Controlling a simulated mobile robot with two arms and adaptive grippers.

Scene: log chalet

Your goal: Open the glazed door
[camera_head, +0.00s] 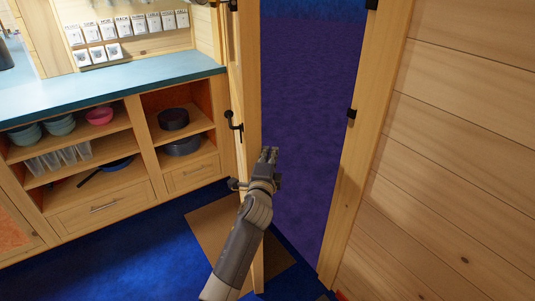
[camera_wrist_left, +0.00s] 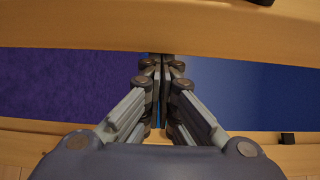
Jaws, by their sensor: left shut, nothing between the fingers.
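The glazed door (camera_head: 248,80) has a pale wooden frame and shows as a narrow upright strip, seen nearly edge-on. It stands ajar, with a gap to the wooden jamb (camera_head: 350,165) on the right. A black handle (camera_head: 234,125) is on its left side. My left gripper (camera_head: 268,155) is shut and empty, at the door's edge and below the handle's height. In the left wrist view, its closed fingers (camera_wrist_left: 163,62) point at a wooden bar (camera_wrist_left: 90,34); contact cannot be told. My right gripper is in neither view.
A teal-topped counter (camera_head: 110,88) with open shelves of bowls and pots stands left of the door. A brown mat (camera_head: 212,225) lies on the blue floor under the door. A plank wall (camera_head: 465,150) closes off the right. Purple floor (camera_head: 305,120) shows through the opening.

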